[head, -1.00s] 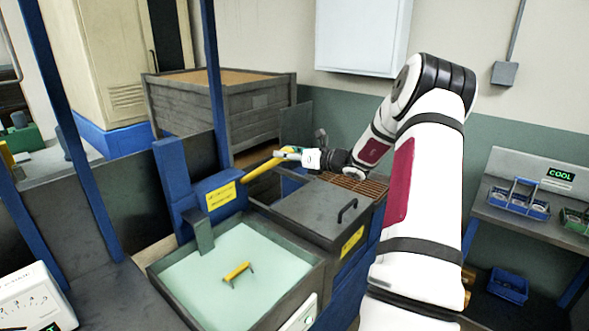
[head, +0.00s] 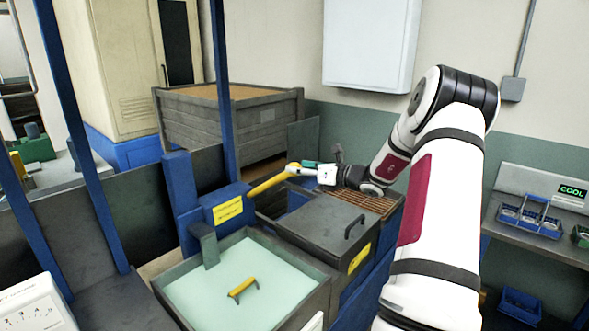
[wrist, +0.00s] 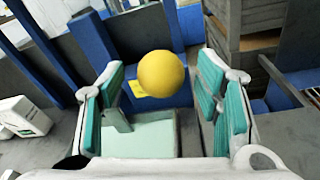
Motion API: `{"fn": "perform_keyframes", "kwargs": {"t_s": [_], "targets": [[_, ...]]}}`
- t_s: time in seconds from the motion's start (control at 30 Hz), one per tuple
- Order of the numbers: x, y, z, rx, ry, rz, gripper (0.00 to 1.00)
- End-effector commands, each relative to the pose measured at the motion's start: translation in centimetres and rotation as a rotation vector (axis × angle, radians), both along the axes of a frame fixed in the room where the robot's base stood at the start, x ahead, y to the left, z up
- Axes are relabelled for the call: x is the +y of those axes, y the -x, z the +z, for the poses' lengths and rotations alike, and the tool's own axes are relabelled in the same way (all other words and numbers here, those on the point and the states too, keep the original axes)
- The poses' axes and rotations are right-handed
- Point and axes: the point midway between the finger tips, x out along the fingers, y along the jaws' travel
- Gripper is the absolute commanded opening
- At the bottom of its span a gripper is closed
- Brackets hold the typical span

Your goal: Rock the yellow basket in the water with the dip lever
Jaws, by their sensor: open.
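The dip lever (head: 270,183) is a yellow bar rising to the right from the blue post beside the tank, with a round knob (head: 292,168) at its end. My gripper (head: 300,169) is at the knob. In the wrist view the yellow knob (wrist: 162,74) sits between the teal pads of my open gripper (wrist: 160,92), with gaps on both sides. The yellow basket shows only as a yellow handle (head: 243,288) above the pale green water (head: 205,293) in the front tank (head: 317,300). The rest of the basket is hidden by the water.
A grey lid with a black handle (head: 354,225) covers part of the neighbouring tank, below my arm. A blue upright (head: 222,95) stands behind the lever. A wooden crate (head: 225,120) is behind. A shelf with blue baskets (head: 530,222) is at the right.

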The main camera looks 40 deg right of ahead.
Motion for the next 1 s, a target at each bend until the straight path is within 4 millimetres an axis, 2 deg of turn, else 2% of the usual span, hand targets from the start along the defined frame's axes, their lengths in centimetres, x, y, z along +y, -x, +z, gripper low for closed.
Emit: {"fn": "perform_keyframes", "kwargs": {"t_s": [0.03, 0.2, 0.4, 0.6, 1.0], "targets": [[-0.3, 1.2, 0.2, 0.001, 0.002, -0.005, 0.58], [-0.9, 4.6, 0.7, 0.000, 0.002, -0.004, 0.58], [-1.3, 7.6, 1.1, -0.002, 0.001, -0.002, 0.58], [-1.4, 8.8, 1.2, -0.002, 0.000, -0.001, 0.58], [-1.5, 8.5, 1.0, -0.006, 0.004, -0.007, 0.56]]}}
